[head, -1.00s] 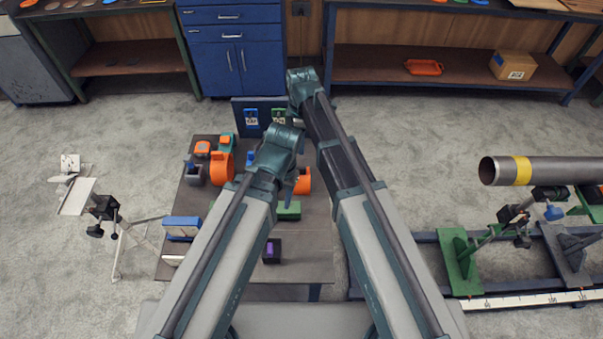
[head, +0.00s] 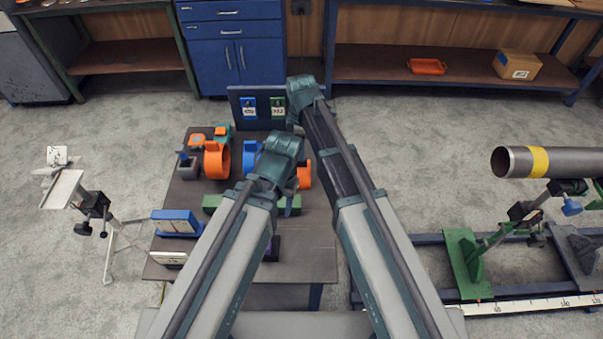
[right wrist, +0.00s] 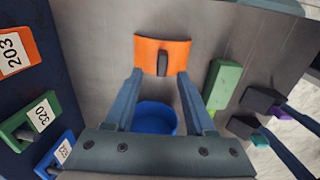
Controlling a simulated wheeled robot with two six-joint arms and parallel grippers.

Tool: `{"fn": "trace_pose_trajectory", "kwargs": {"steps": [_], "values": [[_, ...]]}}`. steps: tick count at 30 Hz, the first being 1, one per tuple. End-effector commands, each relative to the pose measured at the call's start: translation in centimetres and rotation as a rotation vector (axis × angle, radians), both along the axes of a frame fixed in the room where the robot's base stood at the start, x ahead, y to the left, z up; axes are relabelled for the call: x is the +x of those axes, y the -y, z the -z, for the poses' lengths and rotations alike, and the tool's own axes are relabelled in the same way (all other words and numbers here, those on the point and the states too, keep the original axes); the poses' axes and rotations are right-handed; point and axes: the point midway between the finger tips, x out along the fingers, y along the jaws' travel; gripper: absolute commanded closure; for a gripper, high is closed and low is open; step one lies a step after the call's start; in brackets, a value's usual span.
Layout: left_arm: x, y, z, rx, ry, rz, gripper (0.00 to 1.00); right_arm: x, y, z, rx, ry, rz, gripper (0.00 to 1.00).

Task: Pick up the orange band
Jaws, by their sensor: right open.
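An orange curved band (right wrist: 150,48) with a dark piece at its middle lies beyond my right fingertips in the right wrist view. It also shows, partly hidden by my left arm, in the head view (head: 305,175). Another wide orange band (head: 216,160) stands at the left of the table. A blue ring (right wrist: 155,118) is below and between my right fingers, apart from them as far as I can see. My right gripper (right wrist: 162,78) is open and empty above the table. My left gripper (head: 291,203) is largely hidden under its wrist; its jaws are unclear.
An upright panel (head: 238,96) with numbered tags stands at the far edge, close to my right wrist. A steel pipe (head: 570,162) is at right. The table's near right is clear.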

Motion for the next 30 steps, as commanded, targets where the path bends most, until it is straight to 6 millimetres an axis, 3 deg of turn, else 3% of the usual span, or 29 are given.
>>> {"fn": "trace_pose_trajectory", "kwargs": {"steps": [8, 21, 30], "values": [[0.0, 0.0, 0.6, 0.000, 0.000, 0.000, 0.50, 0.0, 0.0, 0.6, 0.000, 0.000, 0.000, 0.45], [0.0, 0.0, 5.4, 0.000, 0.000, 0.000, 0.50, -0.3, 0.0, 5.4, 0.000, 0.000, 0.000, 0.45], [0.0, 0.0, 5.3, 0.000, 0.000, 0.000, 0.50, -0.3, 0.0, 5.3, 0.000, 0.000, 0.000, 0.45]]}}
